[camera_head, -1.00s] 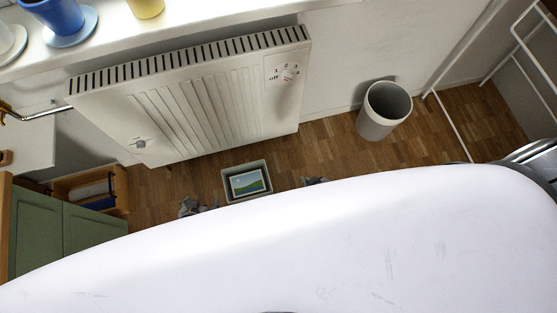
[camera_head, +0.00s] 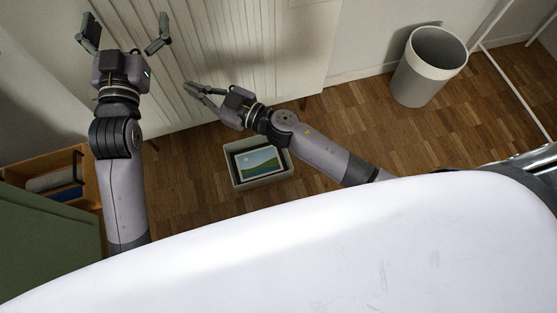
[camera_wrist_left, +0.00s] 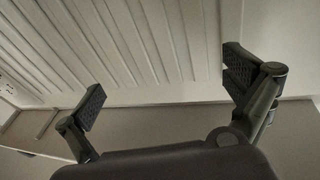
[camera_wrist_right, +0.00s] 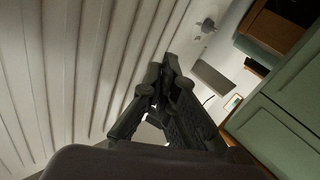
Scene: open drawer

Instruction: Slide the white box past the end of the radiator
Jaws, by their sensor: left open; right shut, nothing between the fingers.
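A pale open box (camera_head: 236,175), the likely white box, stands on the floor near the right part of the white radiator (camera_head: 260,45), with a framed landscape picture lying in it. My left gripper (camera_head: 124,28) is open and empty in front of the radiator, up and left of the box; its spread fingers show in the left wrist view (camera_wrist_left: 165,88). My right gripper (camera_head: 188,89) is shut and empty in front of the radiator, above and left of the box. Its closed fingers show in the right wrist view (camera_wrist_right: 165,72). My right arm passes just beside the box.
A pale waste bin (camera_head: 428,70) stands right of the radiator by the wall. Wooden floor (camera_head: 345,105) between box and bin is clear apart from my right arm. At the left, a wooden drawer (camera_head: 22,172) is open beside a green cabinet (camera_head: 45,235). White rack poles stand far right.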

